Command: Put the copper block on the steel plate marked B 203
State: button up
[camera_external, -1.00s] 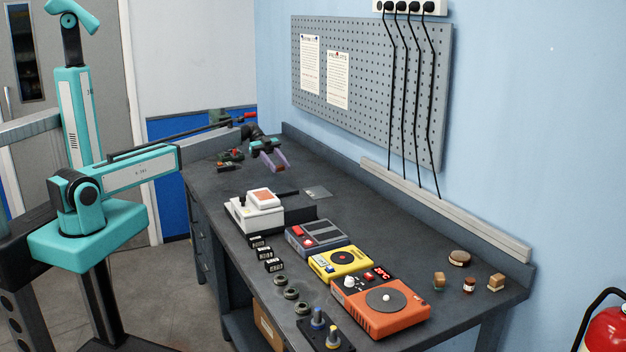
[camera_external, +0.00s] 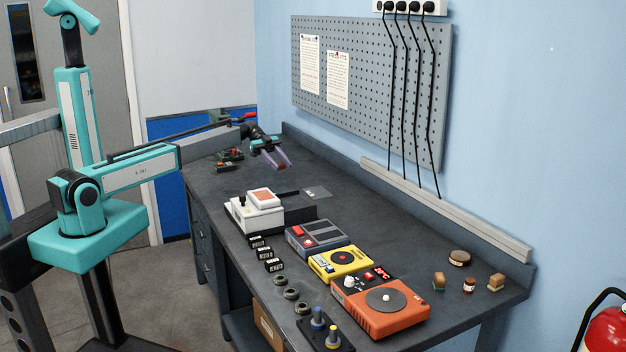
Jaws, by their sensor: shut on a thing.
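My gripper (camera_external: 279,164) is over the far end of the bench, its purple fingers pointing down and to the right. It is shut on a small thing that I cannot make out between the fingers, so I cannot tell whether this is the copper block. The steel plate marked B 203 cannot be picked out, as no marking is readable. Several small dark pieces with pale labels (camera_external: 265,253) lie in a row along the front edge.
A white device with an orange-topped square (camera_external: 263,196) stands mid-bench. Nearer are a grey device (camera_external: 315,238), a yellow one (camera_external: 341,262) and an orange one (camera_external: 381,306). Small brown blocks (camera_external: 496,282) sit at the right. Bare bench (camera_external: 345,215) lies along the wall.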

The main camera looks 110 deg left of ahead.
aim_at(281, 164)
jog(key=shift+w+a+f+n+t+y, duration=0.2)
jog(key=shift+w+a+n+t+y, duration=0.2)
jog(key=shift+a+n+y, duration=0.25)
jog(key=shift+w+a+f+n+t+y+b, duration=0.2)
jog(key=shift+f+n+t+y, duration=0.1)
jog(key=shift+n+y, duration=1.05)
jog(key=shift+w+a+f+n+t+y+b, duration=0.15)
jog(key=shift+w+a+f+n+y, duration=0.15)
jog(key=shift+n+y, duration=1.05)
jog(key=shift+w+a+f+n+t+y+b, duration=0.15)
jog(key=shift+f+n+t+y+b, duration=0.15)
jog(key=shift+n+y, duration=1.05)
jog(key=shift+s+d+f+n+g+y, duration=0.15)
jog(key=shift+d+n+y, duration=0.15)
jog(key=shift+y, duration=0.3)
jog(key=shift+d+r+n+g+y, duration=0.1)
jog(key=shift+d+n+y, duration=0.15)
jog(key=shift+y, duration=0.35)
jog(key=shift+n+y, duration=0.45)
jog(key=shift+y, duration=0.15)
jog(key=d+b, duration=0.1)
jog(key=d, duration=0.2)
jog(key=w+d+f+b, duration=0.1)
jog(key=d, duration=0.2)
jog(key=d+b, duration=0.1)
jog(key=d, duration=0.2)
jog(key=shift+w+f, duration=0.4)
jog(key=shift+w+d+f+b, duration=0.1)
jog(key=shift+w+d+b, duration=0.2)
jog(key=shift+w, duration=0.2)
